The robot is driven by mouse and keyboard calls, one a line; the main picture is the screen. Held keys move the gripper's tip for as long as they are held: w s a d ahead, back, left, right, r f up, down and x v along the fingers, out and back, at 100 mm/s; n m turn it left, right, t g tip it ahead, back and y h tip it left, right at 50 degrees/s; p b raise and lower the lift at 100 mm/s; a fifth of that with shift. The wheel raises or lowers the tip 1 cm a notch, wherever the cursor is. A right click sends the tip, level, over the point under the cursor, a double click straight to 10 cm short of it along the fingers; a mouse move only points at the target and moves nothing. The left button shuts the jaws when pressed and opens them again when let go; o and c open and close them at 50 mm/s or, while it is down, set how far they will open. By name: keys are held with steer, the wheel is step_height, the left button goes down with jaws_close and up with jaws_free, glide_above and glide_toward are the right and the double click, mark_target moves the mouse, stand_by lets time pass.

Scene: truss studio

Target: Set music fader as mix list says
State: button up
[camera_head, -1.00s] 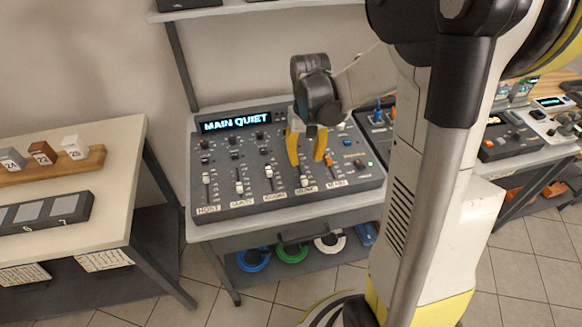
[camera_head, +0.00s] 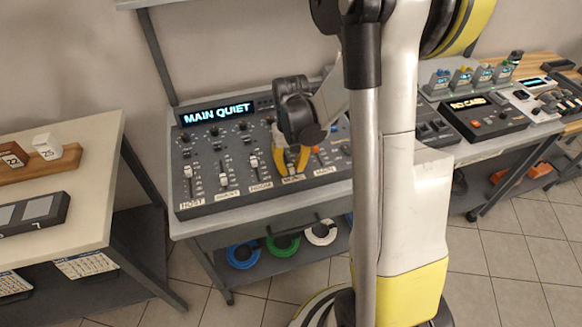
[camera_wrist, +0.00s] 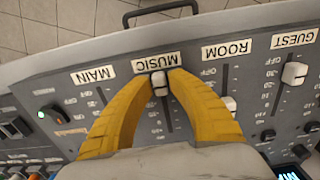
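The mixing desk (camera_head: 215,195) is grey, with a lit display (camera_head: 216,114) reading "MAIN QUIET". In the wrist view, the white music fader cap (camera_wrist: 158,84) sits near the label end of its slot, below the MUSIC label (camera_wrist: 156,62). My gripper (camera_wrist: 160,76) has its yellow fingertips on both sides of this cap, apparently touching it. In the head view my gripper (camera_head: 291,170) is low over the desk's front, and its fingers and wrist hide the cap there. No readable mix list shows.
The guest fader cap (camera_wrist: 294,73) and room fader cap (camera_wrist: 230,104) stand beside the music slot. A drawer handle (camera_wrist: 160,12) lies past the desk's front edge. A pale table (camera_head: 70,215) stands left; another device (camera_head: 484,118) stands right.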

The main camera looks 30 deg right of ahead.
mark_target(287, 162)
jaws_close()
steer(key=w, duration=0.2)
steer(key=w+d, duration=0.1)
steer(key=w, duration=0.1)
steer(key=shift+s, duration=0.1)
steer(key=o, duration=0.6)
jaws_free()
steer(key=shift+r, duration=0.1)
step_height(287, 162, up, 12)
steer(key=shift+f, duration=0.1)
